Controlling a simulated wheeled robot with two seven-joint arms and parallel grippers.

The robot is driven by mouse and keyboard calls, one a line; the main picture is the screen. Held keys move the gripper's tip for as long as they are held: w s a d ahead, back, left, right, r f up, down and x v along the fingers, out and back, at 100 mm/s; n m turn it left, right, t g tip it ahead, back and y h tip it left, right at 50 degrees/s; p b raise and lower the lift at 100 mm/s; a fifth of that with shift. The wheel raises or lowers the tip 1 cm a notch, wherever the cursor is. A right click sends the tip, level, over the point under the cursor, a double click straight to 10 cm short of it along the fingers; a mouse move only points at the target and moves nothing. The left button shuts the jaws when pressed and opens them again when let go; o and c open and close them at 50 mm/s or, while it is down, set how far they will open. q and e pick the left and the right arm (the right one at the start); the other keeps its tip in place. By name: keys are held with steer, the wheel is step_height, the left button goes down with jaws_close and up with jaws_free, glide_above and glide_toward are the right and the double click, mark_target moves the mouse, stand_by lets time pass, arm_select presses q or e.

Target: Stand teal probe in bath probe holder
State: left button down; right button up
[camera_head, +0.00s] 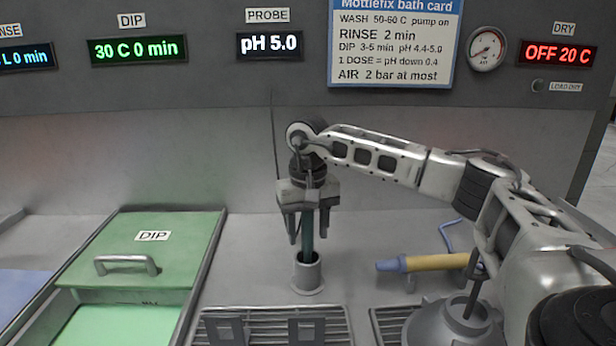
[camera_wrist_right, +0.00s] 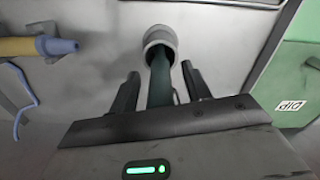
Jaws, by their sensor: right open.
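The teal probe (camera_head: 307,245) stands close to upright, with its lower end inside a grey round holder (camera_head: 307,277) on the counter, to the right of the DIP bath. My right gripper (camera_head: 309,232) points down over the holder, open, with its fingers on either side of the probe's upper part. In the right wrist view, the probe (camera_wrist_right: 161,82) runs between the two spread fingers (camera_wrist_right: 159,76) into the holder's mouth (camera_wrist_right: 160,38). The probe's bottom end is hidden in the holder, and its top is hidden by my gripper. My left gripper is not in view.
The DIP bath (camera_head: 216,250) lies left, its green lid (camera_head: 130,270) with a handle partly covering green liquid (camera_head: 115,325). A yellow-and-blue air tool (camera_head: 432,263) and grey pot (camera_head: 450,325) are at right. Slatted grates (camera_head: 265,312) lie in front. The back panel carries displays.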

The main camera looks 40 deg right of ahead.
step_height(320, 180, up, 16)
steer(key=p, duration=0.2)
stand_by(0.5)
